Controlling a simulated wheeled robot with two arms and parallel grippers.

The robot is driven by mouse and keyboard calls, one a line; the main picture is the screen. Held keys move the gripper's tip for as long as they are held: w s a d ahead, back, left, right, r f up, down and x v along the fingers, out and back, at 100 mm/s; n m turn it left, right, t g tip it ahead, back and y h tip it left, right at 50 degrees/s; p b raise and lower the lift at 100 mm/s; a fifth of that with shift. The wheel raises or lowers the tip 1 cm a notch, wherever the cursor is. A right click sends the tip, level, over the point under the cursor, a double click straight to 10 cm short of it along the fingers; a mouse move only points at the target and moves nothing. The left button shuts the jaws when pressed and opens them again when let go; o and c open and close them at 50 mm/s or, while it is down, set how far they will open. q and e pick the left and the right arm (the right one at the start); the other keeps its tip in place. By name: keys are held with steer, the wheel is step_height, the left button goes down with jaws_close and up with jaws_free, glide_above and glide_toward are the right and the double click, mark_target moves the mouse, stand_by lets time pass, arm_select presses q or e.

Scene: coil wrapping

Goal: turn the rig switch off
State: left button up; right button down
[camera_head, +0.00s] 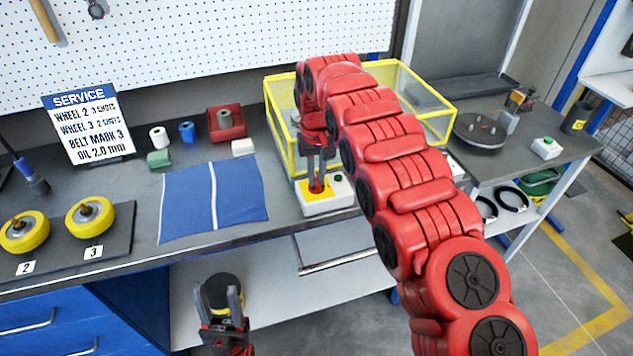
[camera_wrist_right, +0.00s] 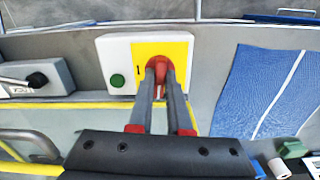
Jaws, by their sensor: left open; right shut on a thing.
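The rig switch is a white box (camera_head: 335,206) at the front edge of the bench, with a yellow plate, a red knob and a green button. In the right wrist view the white box (camera_wrist_right: 118,52), red knob (camera_wrist_right: 159,66) and green button (camera_wrist_right: 117,81) show clearly, with a "1" mark left of the knob. My right gripper (camera_head: 317,178) points down at the box and is shut on the red knob, one finger on each side. Its fingertips cover part of the knob. My left gripper (camera_head: 225,302) is open and empty, low in front of the bench.
A yellow-framed clear guard (camera_head: 432,120) stands behind the switch. A blue cloth (camera_head: 235,195) lies left of it, and yellow wheels (camera_head: 90,218) sit farther left. Another box with a green button (camera_head: 547,148) stands far right.

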mark_target(317, 179)
steer(key=shift+n+b, duration=0.35)
steer(key=shift+n, duration=0.25)
steer(key=c, duration=0.9)
jaws_free()
steer(key=shift+o, duration=0.2)
steer(key=shift+w+r, duration=0.1)
steer(key=shift+r, duration=0.45)
steer(key=r+p, duration=0.2)
steer(key=r, duration=0.3)
steer(key=shift+a, duration=0.2)
step_height(317, 179, up, 11)
steer(key=p, duration=1)
steer(key=shift+d+r+p, duration=0.15)
steer(key=shift+d+p, duration=0.05)
steer(key=shift+p, duration=0.2)
